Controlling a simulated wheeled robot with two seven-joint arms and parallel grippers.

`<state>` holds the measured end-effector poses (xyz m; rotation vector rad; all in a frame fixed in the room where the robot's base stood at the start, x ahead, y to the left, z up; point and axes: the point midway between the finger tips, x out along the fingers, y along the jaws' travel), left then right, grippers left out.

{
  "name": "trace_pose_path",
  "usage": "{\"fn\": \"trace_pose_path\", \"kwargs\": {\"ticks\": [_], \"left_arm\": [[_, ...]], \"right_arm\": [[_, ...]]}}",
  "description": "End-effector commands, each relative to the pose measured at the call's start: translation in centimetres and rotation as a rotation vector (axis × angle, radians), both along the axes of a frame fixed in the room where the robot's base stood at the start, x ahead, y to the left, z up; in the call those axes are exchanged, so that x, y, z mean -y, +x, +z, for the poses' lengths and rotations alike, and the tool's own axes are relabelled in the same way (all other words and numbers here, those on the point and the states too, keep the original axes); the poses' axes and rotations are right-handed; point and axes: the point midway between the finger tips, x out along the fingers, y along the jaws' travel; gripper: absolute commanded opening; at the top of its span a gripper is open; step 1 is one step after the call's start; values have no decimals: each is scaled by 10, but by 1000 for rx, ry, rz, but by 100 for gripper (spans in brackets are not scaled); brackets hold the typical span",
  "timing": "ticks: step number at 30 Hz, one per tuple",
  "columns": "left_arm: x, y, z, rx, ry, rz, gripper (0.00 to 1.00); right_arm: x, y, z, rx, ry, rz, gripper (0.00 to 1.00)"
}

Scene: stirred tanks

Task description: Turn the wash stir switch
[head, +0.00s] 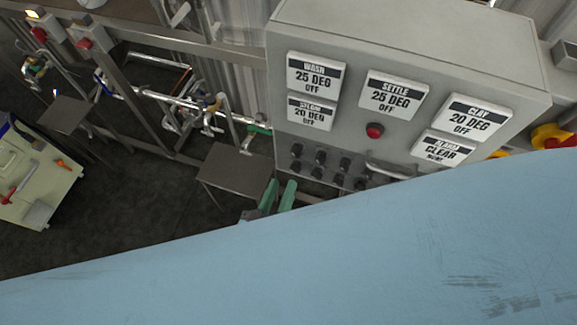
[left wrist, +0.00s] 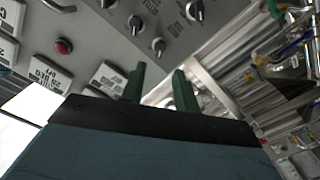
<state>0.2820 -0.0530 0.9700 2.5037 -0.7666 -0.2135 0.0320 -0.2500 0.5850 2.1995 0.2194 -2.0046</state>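The grey control panel (head: 350,75) carries a cluster of small dark rotary switches (head: 320,157) low on its left side. They also show as knobs with pale faces in the left wrist view (left wrist: 158,47). Their labels are too small to read, so I cannot tell which is the wash stir switch. A WASH display (head: 315,75) reads 25 DEG, OFF. My left gripper (head: 278,196) has green fingers and is just below the switches in the head view. In the left wrist view its fingers (left wrist: 160,88) are apart with nothing between them. My right gripper is not in view.
A red button (head: 375,131) and a metal handle (head: 391,170) sit right of the switches. Metal pipes and valves (head: 205,110) and a small grey platform (head: 237,170) stand left of the panel. A pale green cart (head: 35,180) is at far left. My blue arm covers the bottom.

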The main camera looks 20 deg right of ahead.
Motion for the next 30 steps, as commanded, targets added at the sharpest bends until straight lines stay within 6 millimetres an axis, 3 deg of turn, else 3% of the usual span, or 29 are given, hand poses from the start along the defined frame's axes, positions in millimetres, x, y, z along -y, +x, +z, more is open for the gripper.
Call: {"fn": "trace_pose_path", "kwargs": {"ticks": [3,9,30], "left_arm": [[-14,-20,-1,-1,1,-1,31],[-26,-38,0,0,0,0,31],[-28,-40,-3,-3,4,1,31]], "right_arm": [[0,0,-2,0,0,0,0],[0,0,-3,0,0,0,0],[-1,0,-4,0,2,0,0]]}}
